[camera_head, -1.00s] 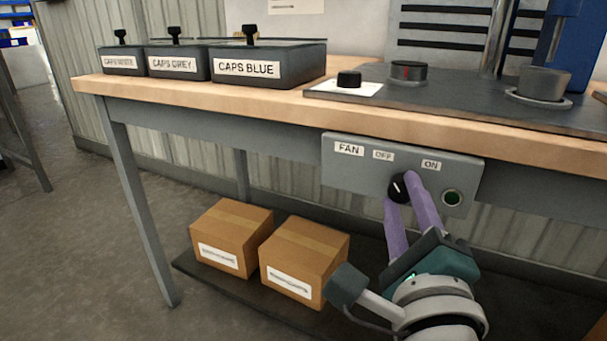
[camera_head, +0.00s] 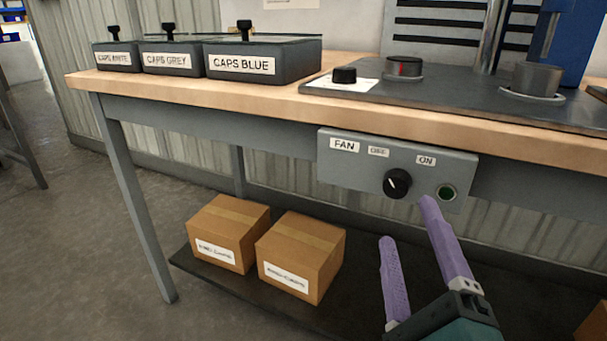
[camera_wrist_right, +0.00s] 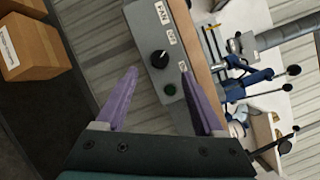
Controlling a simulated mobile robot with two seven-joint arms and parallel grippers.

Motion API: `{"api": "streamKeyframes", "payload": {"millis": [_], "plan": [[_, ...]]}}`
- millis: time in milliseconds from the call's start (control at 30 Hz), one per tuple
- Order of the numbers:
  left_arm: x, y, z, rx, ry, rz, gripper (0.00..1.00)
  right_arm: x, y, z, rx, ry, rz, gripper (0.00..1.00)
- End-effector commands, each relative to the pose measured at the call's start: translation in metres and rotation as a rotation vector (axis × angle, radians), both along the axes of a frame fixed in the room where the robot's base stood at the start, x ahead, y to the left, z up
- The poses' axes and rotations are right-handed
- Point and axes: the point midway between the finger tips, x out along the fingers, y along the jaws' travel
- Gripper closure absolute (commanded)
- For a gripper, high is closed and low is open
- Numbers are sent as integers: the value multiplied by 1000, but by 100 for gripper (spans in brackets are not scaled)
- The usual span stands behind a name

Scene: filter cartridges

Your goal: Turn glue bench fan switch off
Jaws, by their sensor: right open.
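The fan switch is a black round knob (camera_head: 397,183) on a grey panel (camera_head: 340,172) under the bench's front edge. Its white mark tilts up and left, toward the OFF label (camera_head: 378,152) and away from the ON label (camera_head: 426,160). The knob also shows in the right wrist view (camera_wrist_right: 159,60). A dark green round light or button (camera_head: 447,193) sits right of the knob. My right gripper (camera_head: 405,220) is open and empty, its purple fingers below and in front of the panel, apart from the knob. My left gripper is out of view.
Cap bins stand on the bench top at left, one labelled CAPS BLUE (camera_head: 262,62). Two cardboard boxes (camera_head: 300,258) lie on the low shelf.

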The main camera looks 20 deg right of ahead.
Motion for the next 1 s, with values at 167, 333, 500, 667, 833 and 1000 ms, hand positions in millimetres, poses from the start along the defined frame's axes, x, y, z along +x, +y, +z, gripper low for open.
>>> {"api": "streamKeyframes", "payload": {"millis": [167,333,500,667,833,1000], "plan": [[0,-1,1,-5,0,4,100,-24,13,-3,1,1,0,30],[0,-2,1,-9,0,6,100,-31,17,-3,1,-2,0,30],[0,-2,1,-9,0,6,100,-31,17,-3,1,-2,0,30],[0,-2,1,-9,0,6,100,-31,17,-4,0,-1,0,30],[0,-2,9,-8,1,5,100,-27,20,6,-14,9,23,30],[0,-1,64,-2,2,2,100,-3,52,69,-181,108,235,30]]}}
